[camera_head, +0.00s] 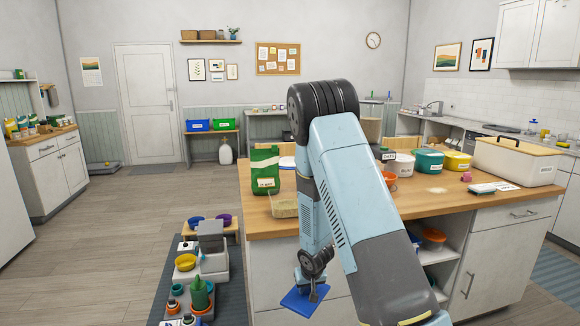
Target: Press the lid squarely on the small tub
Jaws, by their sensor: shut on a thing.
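A flat blue square lid (300,302) is in my gripper (314,291), in front of the island's cabinet and below its top in the picture. My gripper points down and is shut on the lid, which looks tilted in this view. A small clear tub (284,206) with beige contents stands at the front left of the wooden top, just left of my arm. Its top looks uncovered. The lid and the tub are well apart. My arm hides part of the counter beside the tub.
A green bag (265,172) stands behind the tub on the wooden counter (400,212). White, green and yellow bowls (429,162) and a large cream bin (516,162) stand to the right. The floor further left is clear.

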